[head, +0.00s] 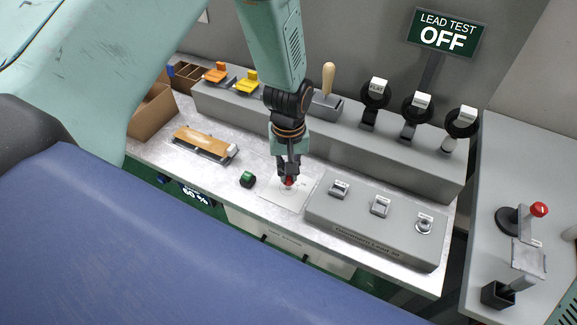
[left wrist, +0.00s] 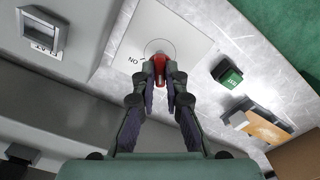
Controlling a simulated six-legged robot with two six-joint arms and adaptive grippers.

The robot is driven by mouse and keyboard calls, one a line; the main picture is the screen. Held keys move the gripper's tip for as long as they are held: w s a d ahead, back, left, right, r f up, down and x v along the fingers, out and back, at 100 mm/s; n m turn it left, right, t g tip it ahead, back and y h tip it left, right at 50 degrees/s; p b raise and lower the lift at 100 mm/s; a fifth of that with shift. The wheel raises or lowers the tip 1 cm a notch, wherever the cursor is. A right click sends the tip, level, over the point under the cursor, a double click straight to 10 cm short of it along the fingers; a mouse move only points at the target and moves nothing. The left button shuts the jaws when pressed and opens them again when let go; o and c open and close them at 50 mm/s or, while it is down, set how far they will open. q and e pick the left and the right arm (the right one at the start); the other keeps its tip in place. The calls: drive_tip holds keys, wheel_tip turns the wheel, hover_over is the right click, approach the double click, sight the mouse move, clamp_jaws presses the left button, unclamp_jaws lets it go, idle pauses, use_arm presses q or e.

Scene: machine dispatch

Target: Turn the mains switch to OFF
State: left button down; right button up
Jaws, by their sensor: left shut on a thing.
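The red mains switch (head: 288,182) sits on a pale plate (head: 272,197) on the bench. My left gripper (head: 288,174) reaches down over it with its fingers closed around the red handle. In the left wrist view, the red handle (left wrist: 159,70) is between the fingertips (left wrist: 160,84). A label reading ON, upside down there, shows beside the handle. The fingers hide part of the switch, so I cannot tell its exact angle. My right gripper is in neither view.
A green button (head: 247,179) stands left of the plate. A grey panel box (head: 375,232) with several sockets is close on the right. A raised grey shelf (head: 350,148) runs behind, bearing levers and black round holders. A sign (head: 446,34) reads LEAD TEST OFF.

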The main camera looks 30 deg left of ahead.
use_arm(q)
drive_tip(key=shift+n, duration=1.1)
drive_tip(key=c, duration=1.4)
unclamp_jaws()
drive_tip(key=shift+r, duration=0.1)
wheel_tip(320, 180, up, 12)
